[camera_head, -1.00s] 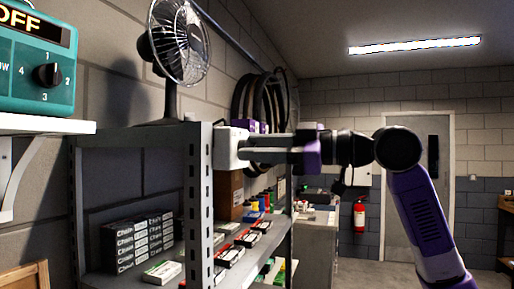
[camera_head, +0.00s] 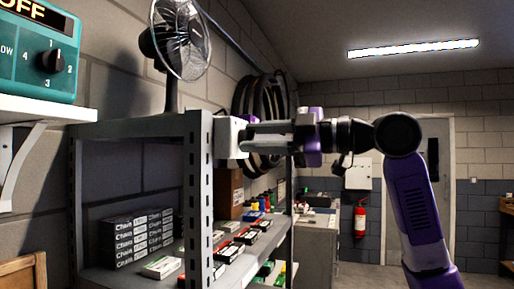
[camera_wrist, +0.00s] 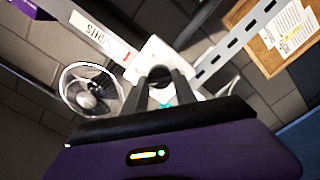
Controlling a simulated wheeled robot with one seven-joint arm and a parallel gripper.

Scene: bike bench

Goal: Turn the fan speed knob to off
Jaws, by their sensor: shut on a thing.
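A white control box (camera_head: 228,137) is at the front end of the grey shelf in the head view; it also shows in the wrist view (camera_wrist: 150,55). A dark rounded knob (camera_wrist: 160,78) shows on its face in the wrist view, partly hidden by my fingers. My gripper (camera_head: 246,140) reaches the box from the right, with its two fingers shut on the knob. The knob's pointer and markings cannot be read. A desk fan (camera_head: 178,45) stands on top of the shelf; it also shows in the wrist view (camera_wrist: 90,90).
A teal device (camera_head: 40,55) with its own numbered black knob and a display reading OFF sits on a white wall shelf (camera_head: 45,110) at left. The grey metal shelf (camera_head: 200,215) holds several boxes below my arm. Tires hang behind. Open room lies at right.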

